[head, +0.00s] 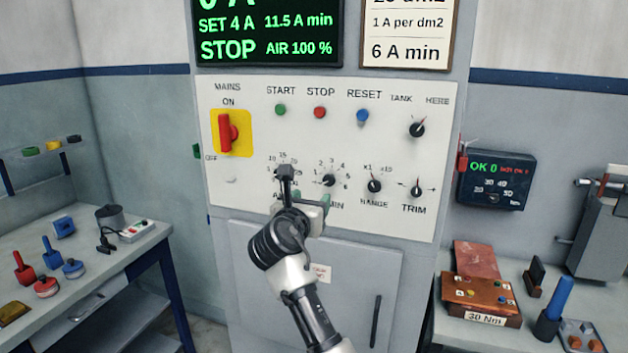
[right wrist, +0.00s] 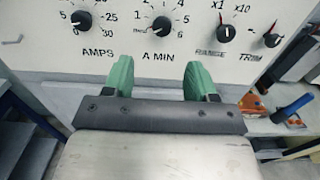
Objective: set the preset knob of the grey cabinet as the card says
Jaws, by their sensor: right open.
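The grey cabinet (head: 340,250) faces me with a pale control panel. Its A MIN knob (head: 328,180) is black on a numbered dial; in the right wrist view the knob (right wrist: 161,25) is at top centre. I cannot read its setting surely. The card (head: 410,40) reads "1 A per dm2" and "6 A min"; its top line is cut off. The display (head: 267,35) shows SET 4 A, 11.5 A min, STOP, AIR 100 %. My right gripper (head: 311,197) has green fingers, open and empty, just below the A MIN knob (right wrist: 160,78). My left gripper is out of view.
The AMPS knob (right wrist: 80,20) is left of the A MIN knob; my arm partly covers its dial in the head view. The RANGE (head: 374,186) and TRIM (head: 417,191) knobs are to the right. A red mains switch (head: 226,132) is at upper left. Benches stand on both sides.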

